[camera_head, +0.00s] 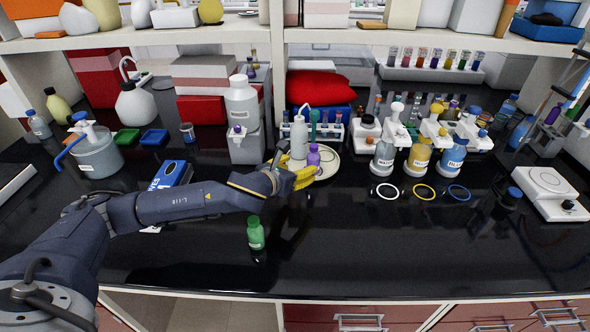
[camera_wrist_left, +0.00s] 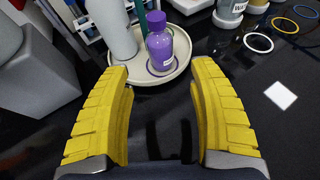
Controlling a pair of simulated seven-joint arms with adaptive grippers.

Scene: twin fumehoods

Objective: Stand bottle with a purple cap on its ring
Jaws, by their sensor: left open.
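A purple bottle with a purple cap (camera_head: 313,155) stands upright on a round cream tray (camera_head: 328,172); in the left wrist view the bottle (camera_wrist_left: 160,50) is just beyond the fingertips. My left gripper (camera_head: 303,178) has yellow fingers, spread wide and empty in the left wrist view (camera_wrist_left: 160,67). It points at the bottle, with the bottle ahead of the gap between the fingers. In the head view the fingers partly cover the tray. My right gripper is out of view.
A white wash bottle (camera_head: 299,137) stands beside the purple bottle, with a tube rack behind. White (camera_head: 387,191), yellow (camera_head: 424,191) and blue (camera_head: 458,193) rings lie to the right, before several capped bottles. A green bottle (camera_head: 256,233) stands nearer the front. The front right counter is clear.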

